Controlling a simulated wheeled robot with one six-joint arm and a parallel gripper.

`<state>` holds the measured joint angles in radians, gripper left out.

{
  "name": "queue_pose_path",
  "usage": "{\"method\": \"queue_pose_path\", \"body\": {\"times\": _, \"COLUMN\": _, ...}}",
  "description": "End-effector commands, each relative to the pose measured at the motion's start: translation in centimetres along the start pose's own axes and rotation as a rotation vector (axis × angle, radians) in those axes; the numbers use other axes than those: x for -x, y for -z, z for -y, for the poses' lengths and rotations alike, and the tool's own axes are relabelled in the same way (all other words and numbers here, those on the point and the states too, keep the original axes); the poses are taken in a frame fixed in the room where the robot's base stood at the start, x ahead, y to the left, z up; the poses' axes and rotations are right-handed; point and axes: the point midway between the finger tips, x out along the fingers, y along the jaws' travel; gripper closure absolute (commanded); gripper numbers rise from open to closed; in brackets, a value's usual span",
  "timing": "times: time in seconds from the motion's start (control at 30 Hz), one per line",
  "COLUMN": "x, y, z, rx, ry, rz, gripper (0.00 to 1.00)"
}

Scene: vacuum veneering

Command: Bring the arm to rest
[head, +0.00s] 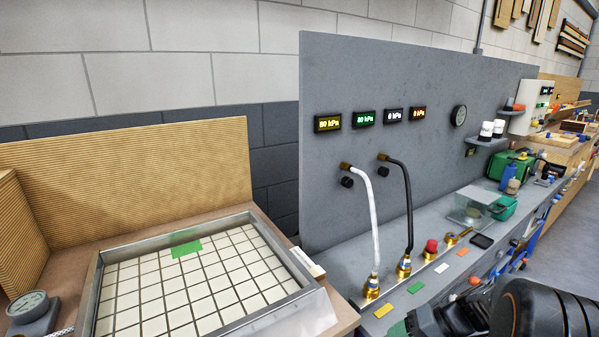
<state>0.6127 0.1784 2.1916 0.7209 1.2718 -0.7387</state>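My arm shows at the lower right of the head view as a thick dark rounded link (545,308), cut off by the picture's edge. Dark parts that look like my gripper (447,320) are beside it, in front of the grey bench (345,280). Its fingertips are partly out of the picture, so I cannot tell whether they are open or shut, or whether they hold anything.
A metal-framed tray of pale tiles (215,290) with a green patch (186,249) lies at left. White (375,230) and black (408,210) hoses join the grey panel (390,90) to brass fittings. A red button (430,247) and green machine (510,168) stand farther right.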

Motion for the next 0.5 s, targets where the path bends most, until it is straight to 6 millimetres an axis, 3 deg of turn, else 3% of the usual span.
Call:
{"method": "queue_pose_path", "body": {"times": 0.03, "x": 2.5, "y": -1.6, "z": 4.8, "rx": 0.042, "ry": -0.102, "rz": 0.024, "gripper": 0.41}}
{"method": "queue_pose_path", "body": {"times": 0.2, "x": 6.4, "y": -5.9, "z": 12.3, "rx": 0.151, "ry": -0.418, "rz": 0.007, "gripper": 0.41}}
{"method": "queue_pose_path", "body": {"times": 0.4, "x": 10.4, "y": -8.8, "z": 18.1, "rx": 0.287, "ry": -0.635, "rz": -0.129, "gripper": 0.41}}
{"method": "queue_pose_path", "body": {"times": 0.5, "x": 11.7, "y": -9.6, "z": 19.9, "rx": 0.336, "ry": -0.685, "rz": -0.194, "gripper": 0.41}}
